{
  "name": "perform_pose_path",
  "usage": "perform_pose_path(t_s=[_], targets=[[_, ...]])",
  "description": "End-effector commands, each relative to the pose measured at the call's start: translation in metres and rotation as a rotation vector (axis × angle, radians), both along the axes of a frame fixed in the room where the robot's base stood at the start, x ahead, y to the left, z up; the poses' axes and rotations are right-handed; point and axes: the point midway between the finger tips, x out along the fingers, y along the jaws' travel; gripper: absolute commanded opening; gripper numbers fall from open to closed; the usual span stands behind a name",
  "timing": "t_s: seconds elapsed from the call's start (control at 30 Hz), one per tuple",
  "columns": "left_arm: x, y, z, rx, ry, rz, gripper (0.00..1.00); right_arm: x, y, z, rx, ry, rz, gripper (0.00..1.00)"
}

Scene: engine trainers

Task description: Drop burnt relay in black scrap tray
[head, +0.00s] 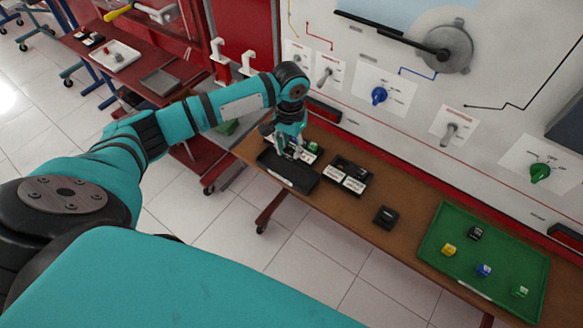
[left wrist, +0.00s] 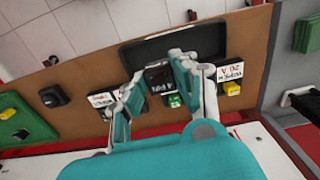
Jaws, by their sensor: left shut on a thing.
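My left gripper (head: 290,152) is shut on a small black relay (left wrist: 160,77), seen between the fingertips in the left wrist view. Whether the relay is burnt cannot be told. The black scrap tray (head: 287,172) lies on the brown table and looks empty. It also shows in the left wrist view (left wrist: 205,36), just beyond the held relay. In the head view the gripper is at the tray's back edge, and the relay is hidden by the fingers. The relay's height above the tray is unclear. My right gripper is not in view.
A black card holder (head: 360,173) stands right of the tray, with a loose black block (head: 386,216) farther right. A green tray (head: 444,262) holds several coloured blocks. A green block (left wrist: 174,100) sits by the gripper. The white panel (head: 400,130) rises behind the table.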

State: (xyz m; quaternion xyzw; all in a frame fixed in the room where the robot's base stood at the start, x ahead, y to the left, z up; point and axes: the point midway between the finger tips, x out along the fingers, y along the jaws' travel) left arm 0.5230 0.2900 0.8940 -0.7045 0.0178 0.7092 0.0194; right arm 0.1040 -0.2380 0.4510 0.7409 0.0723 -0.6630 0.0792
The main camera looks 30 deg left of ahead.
Motion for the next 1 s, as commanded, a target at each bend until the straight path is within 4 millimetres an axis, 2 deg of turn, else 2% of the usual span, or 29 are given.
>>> perform_pose_path(t_s=[0.03,0.17,0.4,0.5,0.8,1.0], targets=[[0.003,0.012,-0.013,0.0,0.004,-0.001,0.03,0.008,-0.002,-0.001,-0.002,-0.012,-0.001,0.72],[0.008,0.03,-0.03,-0.001,0.002,-0.019,0.03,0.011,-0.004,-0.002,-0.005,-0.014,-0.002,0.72],[0.01,0.035,-0.044,-0.002,-0.001,-0.027,0.03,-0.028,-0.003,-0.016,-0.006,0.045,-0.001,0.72],[0.009,0.034,-0.053,-0.001,0.0,-0.027,0.03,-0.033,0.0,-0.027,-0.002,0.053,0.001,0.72],[0.009,0.035,-0.086,0.0,-0.001,-0.026,0.03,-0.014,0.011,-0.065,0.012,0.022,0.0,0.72],[0.009,0.035,-0.094,0.0,-0.001,-0.025,0.03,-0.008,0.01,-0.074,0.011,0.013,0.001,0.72]])
